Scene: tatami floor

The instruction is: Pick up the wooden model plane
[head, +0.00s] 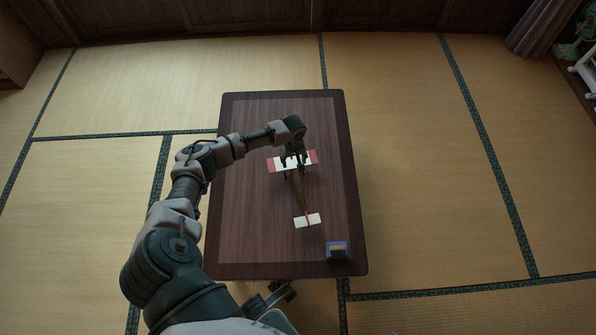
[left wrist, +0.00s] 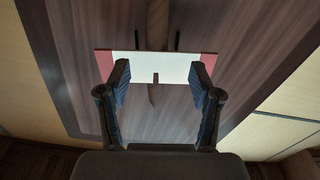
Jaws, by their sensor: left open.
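The wooden model plane (head: 301,192) lies on the dark table. It has a brown fuselage, a white wing with red ends and a white tail pointing to the table's near side. My left gripper (head: 293,160) is above the wing and hides part of it. In the left wrist view the open fingers (left wrist: 159,74) overlap the white wing of the plane (left wrist: 158,66), one on each side of its nose. The red wing ends reach outside the fingers. I cannot tell whether the fingers touch the wing.
The dark wooden table (head: 245,230) stands on tatami. A small blue and yellow object (head: 337,249) sits at its near right corner. The table top left of the plane's tail is clear. A curtain (head: 535,28) and shelf items are at the far right.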

